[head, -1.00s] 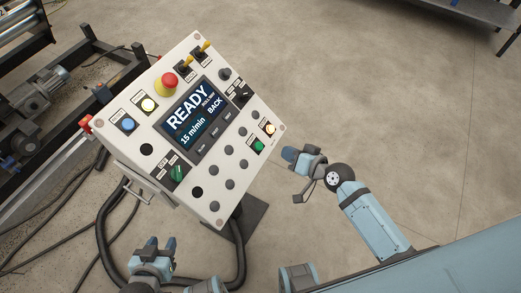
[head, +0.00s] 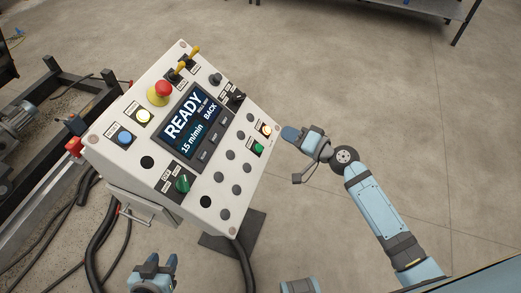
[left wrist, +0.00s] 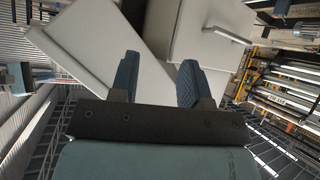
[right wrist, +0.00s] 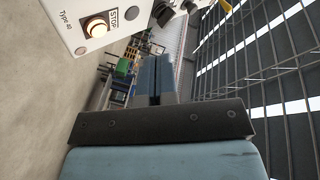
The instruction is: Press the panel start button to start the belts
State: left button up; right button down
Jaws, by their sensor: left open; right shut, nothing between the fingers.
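The white control panel (head: 215,210) stands tilted in the head view, its screen (head: 190,125) reading READY, 15 m/min. A green button (head: 258,148) sits near its right corner, below a lit button (head: 266,130); their labels are too small to read there. In the right wrist view a lit button (right wrist: 95,27) is at the upper left beside a label reading STOP. My right gripper (head: 290,133) is shut and empty, just right of the panel's right corner, apart from both buttons. My left gripper (head: 156,265) is open and empty, below the panel; its fingers also show in the left wrist view (left wrist: 157,80).
The panel also carries a red mushroom button (head: 162,89), a blue button (head: 125,138) and a green selector (head: 182,184). Black cables (head: 98,240) hang at the left by a dark machine frame (head: 50,185).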

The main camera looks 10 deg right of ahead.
aim_at(259, 148)
pick_arm(q)
jog(key=shift+d, duration=0.15)
pick_arm(e)
jog(key=w+a+f+b, duration=0.1)
jog(key=f, duration=0.1)
jog(key=w+a+f+b, duration=0.1)
jog(key=a+f+b, duration=0.1)
jog(key=w+a+f+b, duration=0.1)
jog(key=f+b, duration=0.1)
jog(key=shift+w+a+f, duration=0.1)
jog(key=shift+a+f, duration=0.25)
pick_arm(q)
jog(key=f, duration=0.2)
jog(key=shift+w+d+f, duration=0.2)
jog(key=shift+w+f, duration=0.1)
jog(key=shift+s+a+f, duration=0.1)
jog(key=shift+a+f, duration=0.1)
jog(key=shift+d, duration=0.25)
dwell(0.4)
jog(key=shift+a, duration=0.25)
dwell(0.4)
jog(key=shift+f, duration=0.1)
